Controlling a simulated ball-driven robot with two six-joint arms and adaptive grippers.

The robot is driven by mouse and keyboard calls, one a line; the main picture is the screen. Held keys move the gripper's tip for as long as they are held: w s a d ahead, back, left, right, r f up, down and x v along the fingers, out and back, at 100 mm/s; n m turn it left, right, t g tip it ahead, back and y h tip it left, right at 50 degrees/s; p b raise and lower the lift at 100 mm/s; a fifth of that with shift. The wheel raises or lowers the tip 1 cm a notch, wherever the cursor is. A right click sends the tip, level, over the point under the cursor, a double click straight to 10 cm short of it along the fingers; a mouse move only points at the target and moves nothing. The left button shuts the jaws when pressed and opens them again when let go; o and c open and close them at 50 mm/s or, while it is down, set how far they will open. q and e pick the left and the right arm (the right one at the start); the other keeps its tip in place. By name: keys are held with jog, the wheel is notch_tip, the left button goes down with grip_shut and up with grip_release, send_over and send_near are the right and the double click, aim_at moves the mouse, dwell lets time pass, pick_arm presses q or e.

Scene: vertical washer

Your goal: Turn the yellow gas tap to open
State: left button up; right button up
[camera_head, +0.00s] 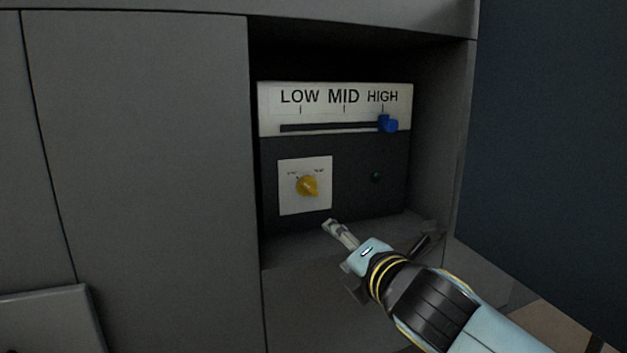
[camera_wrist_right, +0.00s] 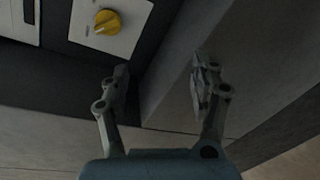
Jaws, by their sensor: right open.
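The yellow gas tap (camera_head: 307,186) is a small round knob on a white plate (camera_head: 290,204), low on the dark panel inside a recess. Small labels above the knob are too small to read. In the right wrist view the yellow tap (camera_wrist_right: 107,22) is at the upper left, beyond the fingers. My right gripper (camera_head: 338,228) is below and to the right of the tap in the head view, apart from it. In the wrist view the right gripper (camera_wrist_right: 160,80) has its two fingers spread with nothing between them. My left gripper is not in view.
Above the tap, a white strip (camera_head: 268,112) marked LOW, MID, HIGH carries a blue slider (camera_head: 388,123) at HIGH. A small dark knob (camera_head: 376,176) sits right of the tap. Grey cabinet walls (camera_head: 135,150) bound the recess, and its right side wall (camera_head: 452,120) lies near my arm.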

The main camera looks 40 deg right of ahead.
aim_at(313, 187)
notch_tip(313, 187, up, 7)
jog(key=w+n+t, duration=0.2)
jog(key=n, duration=0.1)
jog(key=x, duration=0.6)
jog(key=p+x, duration=0.1)
jog(key=x, duration=0.2)
jog(key=shift+w+a+f, duration=0.2)
jog(key=shift+w, duration=0.1)
jog(key=c, duration=1.2)
jog(key=shift+o, duration=0.2)
